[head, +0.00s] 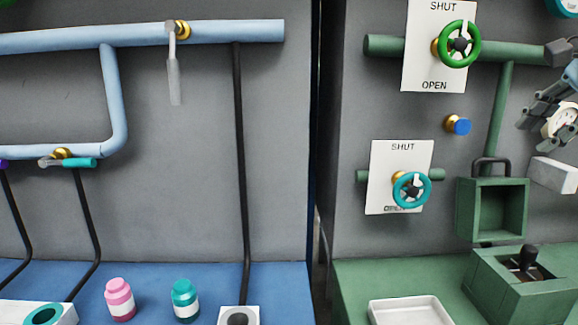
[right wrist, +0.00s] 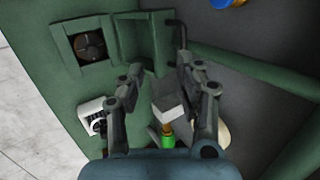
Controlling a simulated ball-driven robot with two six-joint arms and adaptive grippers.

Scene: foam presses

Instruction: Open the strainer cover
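The green strainer cover (head: 492,208) is a hollow square lid with a black handle (head: 490,165) on its top edge. It stands upright, swung up behind the green strainer box (head: 505,294). The box's opening is uncovered, and a black knobbed piece (head: 528,258) stands in it. In the right wrist view the raised cover (right wrist: 136,42) is beside the box, whose round dark opening (right wrist: 90,45) shows. My right gripper (head: 538,88) is open and empty, above and right of the cover in the head view. In the wrist view (right wrist: 157,70) one fingertip is near the handle; contact is unclear.
A white block (head: 553,175) and a round gauge (head: 562,121) are close to my right gripper. A teal valve wheel (head: 411,190) and blue knob (head: 458,125) are left of the cover. A white tray (head: 410,311) lies left of the box. Green pipes (head: 499,110) run behind.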

